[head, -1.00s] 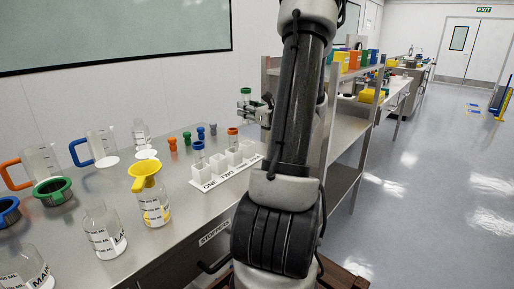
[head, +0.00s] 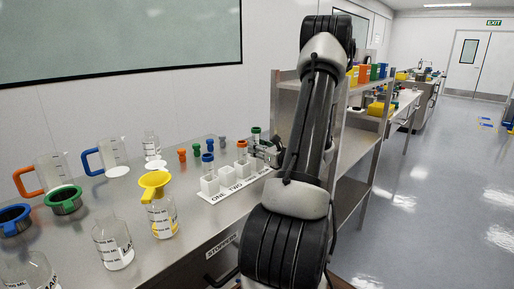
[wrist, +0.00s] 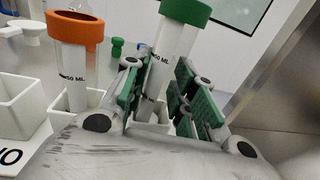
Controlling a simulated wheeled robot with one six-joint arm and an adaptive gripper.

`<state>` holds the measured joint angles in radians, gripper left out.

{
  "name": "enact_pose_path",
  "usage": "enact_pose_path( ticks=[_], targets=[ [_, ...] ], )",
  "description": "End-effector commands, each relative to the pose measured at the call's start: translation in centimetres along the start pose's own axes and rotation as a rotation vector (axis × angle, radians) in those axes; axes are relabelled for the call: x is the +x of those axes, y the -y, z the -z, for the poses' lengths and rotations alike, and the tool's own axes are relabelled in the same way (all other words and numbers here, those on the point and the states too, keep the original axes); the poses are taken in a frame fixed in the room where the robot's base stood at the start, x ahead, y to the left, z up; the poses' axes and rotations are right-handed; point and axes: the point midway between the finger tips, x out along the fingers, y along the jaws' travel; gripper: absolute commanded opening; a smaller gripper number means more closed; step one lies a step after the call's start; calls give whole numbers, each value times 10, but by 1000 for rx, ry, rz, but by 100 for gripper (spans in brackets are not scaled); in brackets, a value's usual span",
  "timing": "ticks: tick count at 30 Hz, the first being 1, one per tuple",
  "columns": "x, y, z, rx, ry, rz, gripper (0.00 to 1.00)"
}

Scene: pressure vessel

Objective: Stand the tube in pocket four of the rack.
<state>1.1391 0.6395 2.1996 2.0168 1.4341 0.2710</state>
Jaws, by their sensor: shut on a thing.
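A clear tube with a green cap (wrist: 176,40) is between the green pads of my gripper (wrist: 160,84), which is shut on it. The green cap also shows in the head view (head: 256,130). The tube looks close to upright over the far end of the white rack (head: 228,192). Its lower end is partly hidden by the fingers, and a white pocket wall shows around there. I cannot tell how deep the tube sits or whether it touches. An orange-capped tube (wrist: 75,50) stands in the neighbouring pocket. The rack's front carries labels, with ONE and TWO readable.
Several loose stoppers (head: 196,150) stand behind the rack. A bottle with a yellow funnel (head: 156,182) and more glassware stand left. A metal shelf unit (head: 340,150) rises right of my arm.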

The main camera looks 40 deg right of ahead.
Motion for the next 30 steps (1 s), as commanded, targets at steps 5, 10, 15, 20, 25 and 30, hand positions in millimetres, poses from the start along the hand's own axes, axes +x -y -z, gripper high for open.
enact_pose_path(
  ticks=[5,10,15,20,25,30],
  targets=[
    [0,0,6,2,-1,0,6],
    [0,0,11,1,0,0,6],
    [0,0,10,1,0,0,41],
    [0,0,10,1,0,0,48],
    [0,0,10,1,0,0,48],
    [0,0,-5,-4,2,0,48]
  ],
)
